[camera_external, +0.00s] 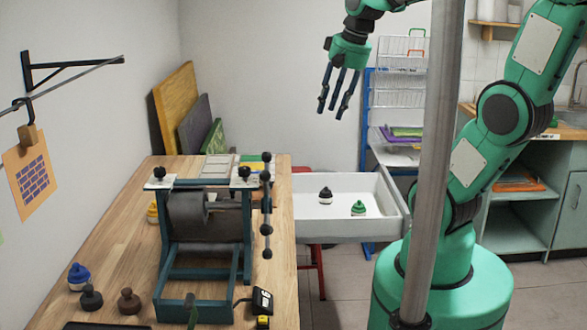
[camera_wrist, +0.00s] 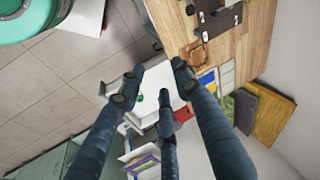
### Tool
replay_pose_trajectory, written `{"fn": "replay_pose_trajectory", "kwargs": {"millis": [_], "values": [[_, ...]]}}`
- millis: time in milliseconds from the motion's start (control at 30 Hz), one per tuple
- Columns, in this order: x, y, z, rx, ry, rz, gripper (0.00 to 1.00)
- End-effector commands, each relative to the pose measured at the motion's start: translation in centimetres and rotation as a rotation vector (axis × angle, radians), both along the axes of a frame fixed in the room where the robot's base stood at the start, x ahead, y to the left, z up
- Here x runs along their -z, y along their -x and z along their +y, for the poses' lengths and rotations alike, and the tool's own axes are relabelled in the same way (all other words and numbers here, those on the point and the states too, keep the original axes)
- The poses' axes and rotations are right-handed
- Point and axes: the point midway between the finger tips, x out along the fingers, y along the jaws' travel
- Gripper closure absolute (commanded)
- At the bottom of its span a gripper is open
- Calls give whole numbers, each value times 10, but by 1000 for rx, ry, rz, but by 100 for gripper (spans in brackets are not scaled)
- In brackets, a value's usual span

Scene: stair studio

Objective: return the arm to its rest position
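My arm (camera_external: 506,112) is green with dark joints and stands on its round green base at the right of the external view. It reaches up and its upper part leaves the picture at the top. My gripper (camera_external: 332,106) hangs high with its three dark fingers pointing down, above and behind the white tray. In the wrist view my gripper (camera_wrist: 156,80) has its fingers spread apart with nothing between their tips. It is open and touches nothing.
A roller press (camera_external: 204,232) stands on the table. A grey pole (camera_external: 437,150) partly hides my arm. A blue rack (camera_external: 368,110) stands behind.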

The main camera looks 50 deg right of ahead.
Motion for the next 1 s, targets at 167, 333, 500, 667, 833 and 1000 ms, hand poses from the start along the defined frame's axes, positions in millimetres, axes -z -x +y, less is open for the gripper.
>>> {"fn": "replay_pose_trajectory", "kwargs": {"millis": [167, 333, 500, 667, 833, 1000], "values": [[0, 27, 17, -172, 91, -81, 67], [3, 47, 27, -312, 168, -145, 67], [6, 58, 32, -395, 215, -182, 67], [7, 61, 33, -421, 231, -193, 67], [7, 61, 33, -422, 231, -194, 67], [7, 61, 33, -421, 231, -193, 67]]}}
